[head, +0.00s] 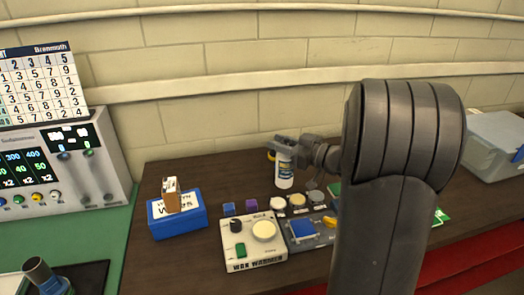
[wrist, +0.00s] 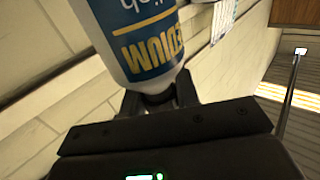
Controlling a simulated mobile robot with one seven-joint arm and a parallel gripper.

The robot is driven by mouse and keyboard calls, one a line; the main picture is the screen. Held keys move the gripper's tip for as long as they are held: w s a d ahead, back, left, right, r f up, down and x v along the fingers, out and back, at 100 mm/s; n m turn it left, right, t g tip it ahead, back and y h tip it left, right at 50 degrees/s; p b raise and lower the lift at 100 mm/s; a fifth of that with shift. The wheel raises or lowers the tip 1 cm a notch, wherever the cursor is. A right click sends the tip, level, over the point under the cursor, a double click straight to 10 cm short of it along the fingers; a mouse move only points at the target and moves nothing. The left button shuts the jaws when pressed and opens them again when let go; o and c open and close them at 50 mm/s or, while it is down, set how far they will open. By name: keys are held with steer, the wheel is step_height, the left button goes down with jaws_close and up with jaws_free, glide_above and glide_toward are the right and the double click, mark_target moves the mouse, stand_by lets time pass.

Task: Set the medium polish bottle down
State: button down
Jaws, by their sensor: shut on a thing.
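The medium polish bottle (head: 284,176) is white with a blue label and looks upright over the back of the dark wooden bench (head: 160,270). My gripper (head: 284,146) is shut on its top end. I cannot tell whether the bottle's base touches the bench. In the wrist view the bottle (wrist: 135,35) fills the top, with "MEDIUM" in yellow on its label. My gripper's fingers (wrist: 160,98) close around its narrow neck there.
Several small tins (head: 297,201) stand just in front of the bottle. A wax warmer (head: 240,250), a tray with a blue pad (head: 302,231) and a blue box (head: 160,231) lie nearer. A grey case (head: 492,150) stands at right.

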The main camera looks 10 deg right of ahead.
mark_target(288, 139)
steer(key=shift+s+d+r, duration=0.35)
steer(key=shift+d+r, duration=0.05)
steer(key=shift+d, duration=0.2)
steer(key=shift+s+d+r, duration=0.3)
steer(key=shift+d+r, duration=0.1)
steer(key=shift+d, duration=0.2)
steer(key=d+m+t+h, duration=0.55)
steer(key=d+h, duration=0.35)
steer(key=d, duration=1.8)
steer(key=s+d+r+m+g+h, duration=0.1)
steer(key=s+d+m+h, duration=0.5)
steer(key=d, duration=0.8)
steer(key=s+d+m+g+h, duration=0.15)
steer(key=s+d+h, duration=0.35)
steer(key=s+d, duration=0.6)
steer(key=w+f, duration=1)
steer(key=w, duration=0.3)
steer(key=shift+d+f+t, duration=0.4)
steer(key=shift+w, duration=0.1)
